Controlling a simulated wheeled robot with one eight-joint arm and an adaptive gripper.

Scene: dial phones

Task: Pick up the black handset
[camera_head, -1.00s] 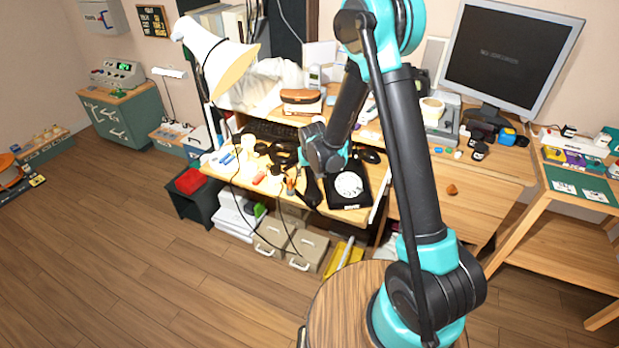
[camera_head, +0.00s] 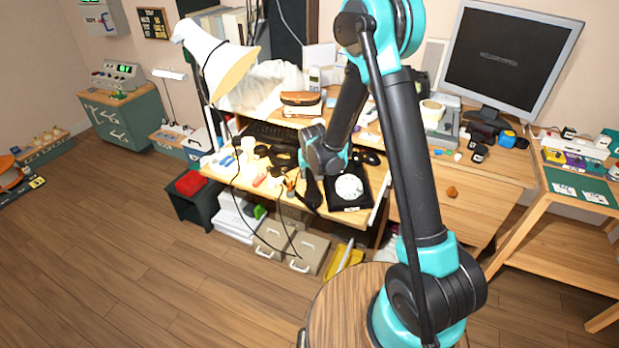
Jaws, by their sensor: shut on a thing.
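The black dial phone (camera_head: 347,188) with its white round dial sits at the front of the desk. The black handset (camera_head: 312,194) is just left of the phone, off its body and roughly upright. My gripper (camera_head: 307,173) is over the handset's upper end and shut on it. The fingertips are small, dark and partly hidden by my wrist, so the exact grip is hard to see. I cannot tell whether the handset's lower end touches the desk.
The desk (camera_head: 225,176) is crowded left of the phone with small items and a black keyboard (camera_head: 270,132). A white lamp (camera_head: 215,60) stands at the left. A black mouse (camera_head: 370,157) lies behind the phone. A monitor (camera_head: 510,55) stands at the right back.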

